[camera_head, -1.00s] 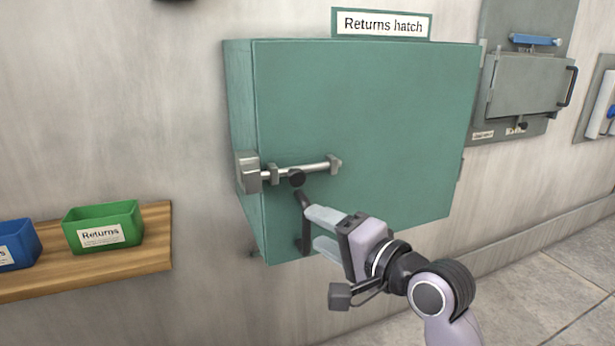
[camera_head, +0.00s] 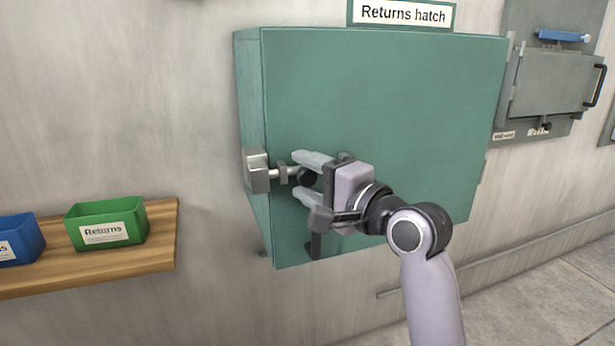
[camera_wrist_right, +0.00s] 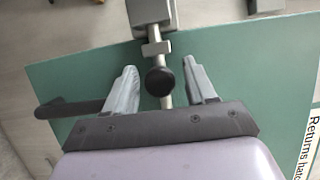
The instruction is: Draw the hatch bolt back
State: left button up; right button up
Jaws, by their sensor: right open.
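The green returns hatch (camera_head: 390,100) is shut on the wall. Its silver bolt (camera_head: 281,173) lies across the door's left edge, with its end at the metal keeper (camera_head: 257,172) on the frame. The round black bolt knob (camera_head: 307,177) sits between the fingers of my right gripper (camera_head: 305,175). In the right wrist view the knob (camera_wrist_right: 160,81) lies between the two open fingers (camera_wrist_right: 163,88), with a gap on each side. The bolt's right part is hidden behind the gripper in the head view. My left gripper is not in view.
A black door handle (camera_head: 314,245) is just below my right gripper. A wooden shelf (camera_head: 160,245) at left holds a green Returns bin (camera_head: 106,222) and a blue bin (camera_head: 17,240). A grey wall hatch (camera_head: 555,80) is at upper right.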

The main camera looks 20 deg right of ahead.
jog(key=shift+w+a, duration=0.1)
jog(key=shift+w, duration=0.05)
grip_shut()
jog(key=d+p, duration=0.1)
jog(key=d, duration=0.3)
jog(key=shift+w+d, duration=0.1)
jog(key=shift+d, duration=0.15)
grip_release()
jog(key=shift+d, duration=0.15)
